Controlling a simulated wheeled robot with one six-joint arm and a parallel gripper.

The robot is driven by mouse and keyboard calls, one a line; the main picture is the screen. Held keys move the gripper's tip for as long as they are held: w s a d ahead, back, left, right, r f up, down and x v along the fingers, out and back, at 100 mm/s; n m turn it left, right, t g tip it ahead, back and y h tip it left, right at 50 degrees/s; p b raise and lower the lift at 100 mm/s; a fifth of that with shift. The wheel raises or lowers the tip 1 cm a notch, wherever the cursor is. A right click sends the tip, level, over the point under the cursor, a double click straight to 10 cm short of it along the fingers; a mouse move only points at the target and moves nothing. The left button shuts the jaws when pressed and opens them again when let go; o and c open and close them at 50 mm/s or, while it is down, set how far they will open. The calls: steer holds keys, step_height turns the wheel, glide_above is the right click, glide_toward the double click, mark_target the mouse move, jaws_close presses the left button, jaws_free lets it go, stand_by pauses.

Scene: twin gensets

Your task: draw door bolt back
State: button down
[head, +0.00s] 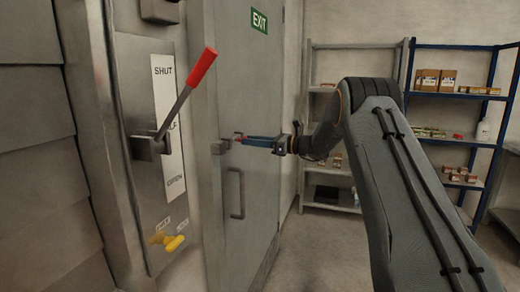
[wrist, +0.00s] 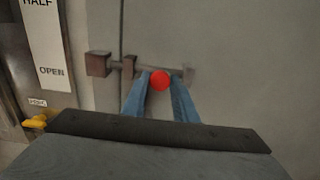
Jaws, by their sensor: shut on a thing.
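The door bolt (wrist: 142,68) is a slim horizontal bar on the grey door, with a round red knob (wrist: 160,80) on it. My gripper (wrist: 161,88) has its blue fingers on either side of the knob and is shut on it. In the head view my gripper (head: 243,141) reaches left to the bolt at the door's left edge. A brown bracket (wrist: 129,67) holds the bar, and a block-like keeper (wrist: 98,64) sits left of the door seam. The grey door (head: 255,80) appears closed. The fingertips partly hide the bar.
A red-handled lever (head: 186,90) sticks out from a panel marked SHUT and OPEN at the left. A yellow handle (head: 167,240) is below it. The door has a pull handle (head: 236,193). Shelves (head: 452,94) with boxes stand at the back right. The floor between is clear.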

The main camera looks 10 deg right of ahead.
steer(key=shift+w+d+r+b, duration=0.1)
steer(key=shift+w+d+b, duration=0.55)
steer(key=shift+w, duration=0.35)
steer(key=c, duration=1.4)
jaws_free()
steer(key=shift+w+d, duration=0.1)
steer(key=shift+c, duration=0.2)
steer(key=b+v, duration=0.2)
steer(key=v, duration=0.5)
steer(key=shift+d+b, duration=0.3)
steer(key=shift+s, duration=0.25)
